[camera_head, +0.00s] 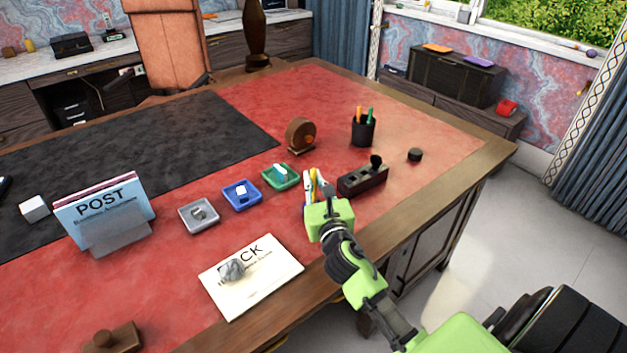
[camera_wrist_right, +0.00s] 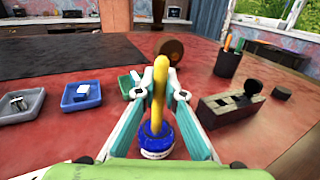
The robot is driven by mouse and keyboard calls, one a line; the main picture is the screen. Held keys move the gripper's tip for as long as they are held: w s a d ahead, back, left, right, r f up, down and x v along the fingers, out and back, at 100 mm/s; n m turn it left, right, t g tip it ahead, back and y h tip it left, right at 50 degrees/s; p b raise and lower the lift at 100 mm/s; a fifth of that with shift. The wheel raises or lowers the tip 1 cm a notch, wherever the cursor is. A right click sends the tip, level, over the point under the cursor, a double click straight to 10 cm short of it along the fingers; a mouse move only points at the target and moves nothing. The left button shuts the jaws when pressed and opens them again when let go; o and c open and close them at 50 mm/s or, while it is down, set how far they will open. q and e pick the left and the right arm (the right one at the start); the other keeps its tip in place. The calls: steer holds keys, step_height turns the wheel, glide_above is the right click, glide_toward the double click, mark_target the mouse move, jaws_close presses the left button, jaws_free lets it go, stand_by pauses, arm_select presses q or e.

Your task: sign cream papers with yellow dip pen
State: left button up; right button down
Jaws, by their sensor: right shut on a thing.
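The cream papers (camera_head: 259,287) lie on the red leather near the desk's front edge, with dark lettering partly covered by a grey crumpled lump (camera_head: 232,270). The yellow dip pen (camera_wrist_right: 159,80) stands roughly upright between the fingers of my right gripper (camera_wrist_right: 157,92), which is shut on it. Its lower end meets a blue ink pot (camera_wrist_right: 154,140) with a pale label; whether the tip is inside is hidden. In the head view my right gripper (camera_head: 315,184) is beyond and right of the papers. My left gripper is not in view.
A dark wooden stand (camera_head: 362,180) is close right of my right gripper. Green (camera_head: 281,176), blue (camera_head: 242,195) and grey trays (camera_head: 199,215) stand to its left. A pen cup (camera_head: 363,129) and round wooden object (camera_head: 300,136) are behind. A POST holder (camera_head: 105,218) stands left.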

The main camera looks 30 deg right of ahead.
mark_target(313, 168)
steer(key=shift+f+b, duration=0.4)
steer(key=shift+f, duration=0.15)
stand_by(0.8)
step_height(313, 168, up, 7)
steer(key=p, duration=0.7)
steer(key=shift+r+p, duration=0.1)
steer(key=shift+p, duration=0.3)
stand_by(0.3)
